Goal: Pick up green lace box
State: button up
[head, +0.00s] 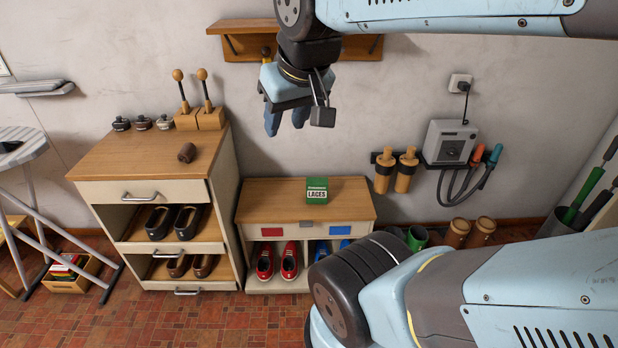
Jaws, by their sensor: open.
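The green lace box (317,190) stands on the wooden top of the low shoe bench (270,207), near its back edge against the wall. It has a white label reading LACES. My gripper (287,121) hangs above and to the left of the box, clear of it, with its fingers pointing down. The fingers are apart and nothing shows between them.
A taller shoe cabinet (130,158) stands left of the bench, with brushes and tins on top. A wooden wall shelf (245,47) is behind my gripper. A wall dryer (451,142) with hoses hangs to the right. The bench top around the box is mostly clear.

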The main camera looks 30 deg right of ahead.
aim_at(317, 188)
jog(key=z, duration=0.25)
jog(key=i, duration=0.85)
jog(key=u, duration=0.3)
